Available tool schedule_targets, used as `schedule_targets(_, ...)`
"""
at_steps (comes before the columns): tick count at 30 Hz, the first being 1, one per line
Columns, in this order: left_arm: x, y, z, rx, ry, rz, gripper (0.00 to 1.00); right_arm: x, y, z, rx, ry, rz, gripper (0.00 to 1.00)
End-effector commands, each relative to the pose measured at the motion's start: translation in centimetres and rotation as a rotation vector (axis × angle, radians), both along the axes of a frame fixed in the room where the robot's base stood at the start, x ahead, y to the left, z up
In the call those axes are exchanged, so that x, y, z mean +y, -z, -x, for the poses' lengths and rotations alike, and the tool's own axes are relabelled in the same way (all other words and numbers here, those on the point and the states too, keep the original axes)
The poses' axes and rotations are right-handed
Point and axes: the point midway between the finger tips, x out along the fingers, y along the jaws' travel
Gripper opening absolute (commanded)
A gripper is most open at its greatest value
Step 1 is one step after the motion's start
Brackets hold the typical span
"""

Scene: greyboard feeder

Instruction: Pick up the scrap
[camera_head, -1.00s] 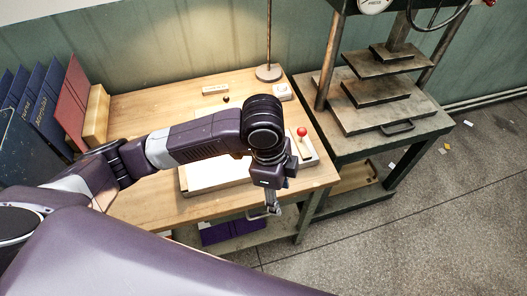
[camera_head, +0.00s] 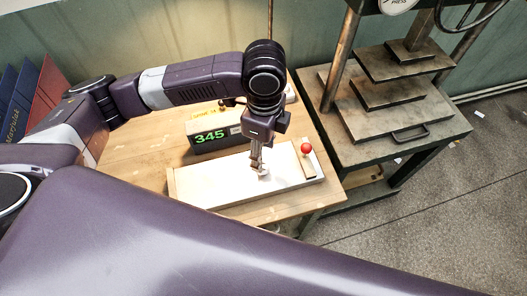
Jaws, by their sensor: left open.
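My left gripper (camera_head: 259,166) points down over the pale flat feeder board (camera_head: 215,185) on the wooden table. Its fingers are open. A small pale piece (camera_head: 264,174) shows at the fingertips, against the board; I cannot tell whether it is the scrap or whether the fingers touch it. Small white bits that look like paper scrap (camera_head: 391,164) lie on the floor at the right, well away from the gripper. My right gripper is not in view.
A lever with a red ball knob (camera_head: 306,148) stands at the board's right end. A box with a green 345 display (camera_head: 211,137) stands behind the board. A heavy press (camera_head: 390,120) stands to the right. Blue and red folders (camera_head: 47,85) lean at the left.

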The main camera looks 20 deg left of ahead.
Motion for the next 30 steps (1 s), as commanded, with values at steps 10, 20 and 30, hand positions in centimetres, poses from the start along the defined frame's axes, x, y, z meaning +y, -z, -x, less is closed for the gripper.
schedule_targets(10,0.1,3.5,0.3,0.005,-0.001,-0.002,0.46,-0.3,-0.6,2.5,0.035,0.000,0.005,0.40)
schedule_targets(20,0.2,7.6,0.4,0.001,0.000,-0.001,0.46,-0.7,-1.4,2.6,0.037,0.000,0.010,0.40)
schedule_targets(30,0.2,7.8,0.3,0.000,0.001,0.000,0.34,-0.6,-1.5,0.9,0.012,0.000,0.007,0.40)
